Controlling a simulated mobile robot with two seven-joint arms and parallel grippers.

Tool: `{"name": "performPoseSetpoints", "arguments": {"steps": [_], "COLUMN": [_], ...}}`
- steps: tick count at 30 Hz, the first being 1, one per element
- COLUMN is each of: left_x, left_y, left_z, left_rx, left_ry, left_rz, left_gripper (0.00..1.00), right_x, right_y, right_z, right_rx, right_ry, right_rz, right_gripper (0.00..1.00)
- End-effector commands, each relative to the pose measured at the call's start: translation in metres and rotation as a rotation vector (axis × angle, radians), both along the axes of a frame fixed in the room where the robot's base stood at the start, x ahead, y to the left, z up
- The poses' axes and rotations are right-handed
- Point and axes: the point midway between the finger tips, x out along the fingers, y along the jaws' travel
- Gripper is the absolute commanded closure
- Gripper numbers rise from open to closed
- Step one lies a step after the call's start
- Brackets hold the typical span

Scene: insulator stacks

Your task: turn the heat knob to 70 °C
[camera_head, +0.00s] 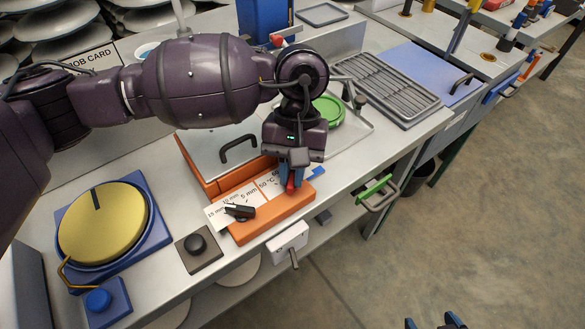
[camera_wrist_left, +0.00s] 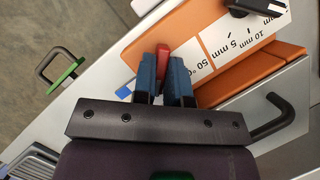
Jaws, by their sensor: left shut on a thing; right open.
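The orange heater unit (camera_head: 268,222) has a white scale strip along its front, with mm marks on one part and °C marks, 50 °C readable, on another. My left gripper (camera_head: 291,184) points down at the °C end and is shut on the red heat knob (camera_wrist_left: 163,52), between its blue fingertips (camera_wrist_left: 163,72). The fingers hide much of the knob and scale, so I cannot read its setting. A black knob (camera_head: 240,211) sits at the mm marks. My right gripper (camera_head: 435,323) is open and empty at the bottom edge, partly out of view.
A grey lid with a black handle (camera_head: 239,149) lies behind the panel. A yellow disc (camera_head: 102,224) on a blue base and a black button (camera_head: 196,244) stand left. A green-handled drawer pull (camera_head: 374,190) and white switch box (camera_head: 288,241) project from the bench front.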

Motion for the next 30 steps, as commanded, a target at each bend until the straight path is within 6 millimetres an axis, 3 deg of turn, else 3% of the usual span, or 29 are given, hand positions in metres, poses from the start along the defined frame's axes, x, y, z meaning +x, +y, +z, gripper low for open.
{"name": "performPoseSetpoints", "arguments": {"steps": [8,9,13,23,30], "left_x": [0.0,0.0,0.0,0.001,0.013], "left_y": [0.0,0.0,0.0,0.0,-0.003], "left_z": [0.0,0.0,0.0,0.003,0.033], "left_rx": [0.0,0.0,0.0,0.0,-0.001], "left_ry": [0.0,0.0,0.0,-0.002,-0.006], "left_rz": [-0.003,-0.003,-0.002,0.0,0.0], "left_gripper": [1.0,0.81,0.62,0.62,0.62], "right_x": [-0.004,-0.004,-0.006,-0.007,-0.005], "right_y": [-0.001,-0.001,-0.001,-0.001,-0.001], "right_z": [-0.002,-0.003,-0.005,-0.006,-0.001], "right_rx": [-0.001,-0.001,-0.002,-0.002,-0.001], "right_ry": [0.008,0.01,0.017,0.019,0.009], "right_rz": [-0.001,-0.001,-0.001,-0.002,-0.002], "right_gripper": [0.23,0.23,0.23,0.23,0.23]}}
